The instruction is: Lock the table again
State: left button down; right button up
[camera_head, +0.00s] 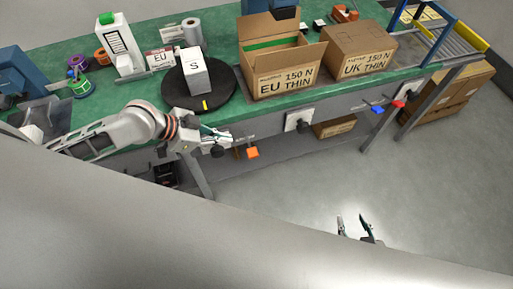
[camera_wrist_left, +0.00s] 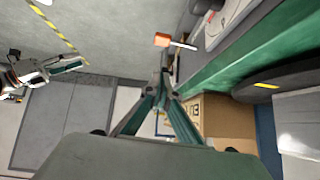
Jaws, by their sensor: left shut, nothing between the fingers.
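The black round turntable (camera_head: 228,93) is set at the front of the green table (camera_head: 120,92), its yellow mark (camera_head: 205,105) toward the front edge. A white box marked S (camera_head: 193,75) stands on it. A lever with an orange knob (camera_head: 252,153) sticks out below the table edge; the knob also shows in the left wrist view (camera_wrist_left: 162,40). My left gripper (camera_head: 228,140) is shut and empty, just left of the knob; in the left wrist view its fingertips (camera_wrist_left: 164,82) meet below the knob. Contact with the lever cannot be told. My right gripper (camera_head: 355,228) is open and empty over the floor.
An open EU box (camera_head: 283,86) and a UK box (camera_head: 366,69) stand right of the turntable. The floor before the table is clear.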

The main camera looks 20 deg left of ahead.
pick_arm(q)
send_over(255, 150)
jog(key=s+a, duration=0.2)
jog(key=s, duration=0.1)
notch_tip(255, 150, down, 6)
jog(key=shift+w+a+f, duration=0.1)
jog(key=shift+w+f, duration=0.15)
jog(key=shift+f, duration=1)
jog(key=shift+w+f, duration=0.25)
jog(key=shift+f, duration=0.95)
pick_arm(e)
jog(key=shift+w+d+r, duration=0.15)
jog(key=shift+d, duration=0.05)
